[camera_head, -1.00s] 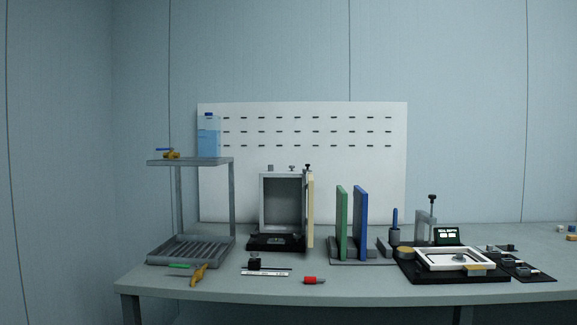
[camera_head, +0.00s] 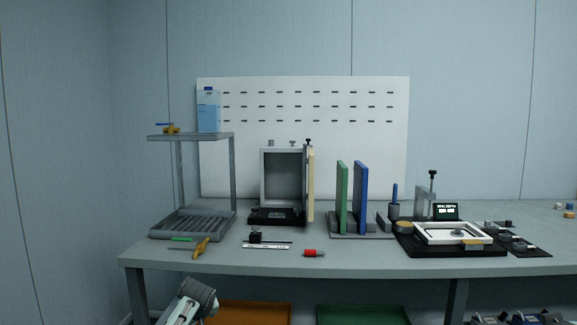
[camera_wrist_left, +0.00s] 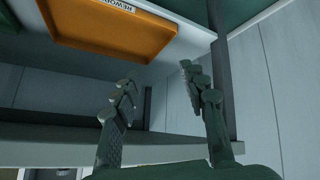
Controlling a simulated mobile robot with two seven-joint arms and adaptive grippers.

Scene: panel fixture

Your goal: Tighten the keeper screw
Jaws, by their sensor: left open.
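The panel fixture, a grey frame (camera_head: 263,180) on a black base, stands at the middle-left of the bench with a cream panel (camera_head: 311,185) at its right edge. Small knobs sit along its top, including a black-headed one (camera_head: 308,142) at the right corner. I cannot tell which is the keeper screw. A blue-handled tool (camera_head: 394,194) stands upright in a grey holder. My left gripper (camera_wrist_left: 160,78) is open and empty in the left wrist view, below bench level near an orange tray (camera_wrist_left: 110,35). My right gripper is not seen.
The bench (camera_head: 350,265) holds a grey rack (camera_head: 234,175), green (camera_head: 342,195) and blue (camera_head: 361,195) panels, a yellow-handled tool (camera_head: 201,248), a red cylinder (camera_head: 313,253) and a black tray station (camera_head: 440,252). Orange (camera_head: 248,313) and green (camera_head: 360,315) trays lie below.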

